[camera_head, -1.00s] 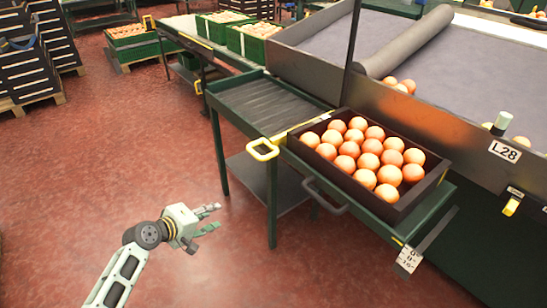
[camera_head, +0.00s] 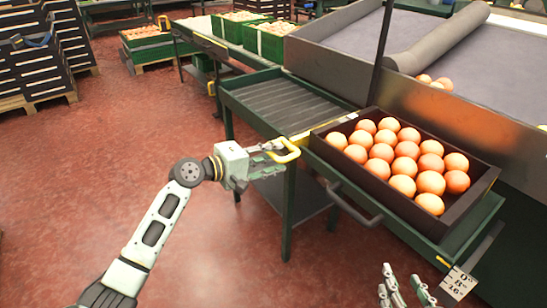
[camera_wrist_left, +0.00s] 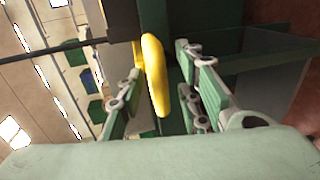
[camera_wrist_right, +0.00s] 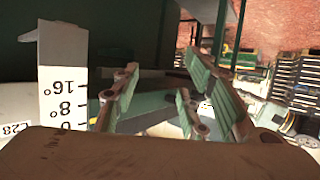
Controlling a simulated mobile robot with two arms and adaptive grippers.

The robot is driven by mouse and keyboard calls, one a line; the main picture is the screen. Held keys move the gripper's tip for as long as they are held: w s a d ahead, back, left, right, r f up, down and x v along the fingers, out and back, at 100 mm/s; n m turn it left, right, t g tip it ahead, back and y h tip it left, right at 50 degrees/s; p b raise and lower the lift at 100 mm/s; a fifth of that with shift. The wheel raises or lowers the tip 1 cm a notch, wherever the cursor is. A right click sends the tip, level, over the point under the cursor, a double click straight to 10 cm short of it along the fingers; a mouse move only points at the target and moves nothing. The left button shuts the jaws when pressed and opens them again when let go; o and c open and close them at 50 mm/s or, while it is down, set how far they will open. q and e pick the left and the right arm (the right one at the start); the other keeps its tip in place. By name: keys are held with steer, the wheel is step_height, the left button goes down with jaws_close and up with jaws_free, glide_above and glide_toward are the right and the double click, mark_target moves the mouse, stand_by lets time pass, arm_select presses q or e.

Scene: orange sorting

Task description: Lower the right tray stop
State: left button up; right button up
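The tray stop's yellow loop handle (camera_head: 284,151) sticks out from the near side of the green bench, at the end of a yellow-edged bar (camera_head: 318,129) beside the orange crate. My left gripper (camera_head: 274,149) is at this handle. In the left wrist view the handle (camera_wrist_left: 155,75) stands between the two spread fingers, with a gap to each; the gripper is open. My right gripper (camera_head: 406,292) is low at the bottom right of the head view, below the bench end. Its fingers are spread and empty in the right wrist view (camera_wrist_right: 160,90).
A dark crate (camera_head: 462,212) full of oranges sits on the bench right of the handle. A bare roller section (camera_head: 275,105) lies to the left. A grey pull bar (camera_head: 352,205) juts from the bench front. An angle scale (camera_head: 458,283) hangs near my right gripper.

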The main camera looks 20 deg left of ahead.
arm_select(q)
steer(key=shift+w+d+f, duration=0.1)
steer(key=shift+w+d, duration=0.1)
steer(key=shift+w, duration=0.05)
jaws_close()
stand_by(0.5)
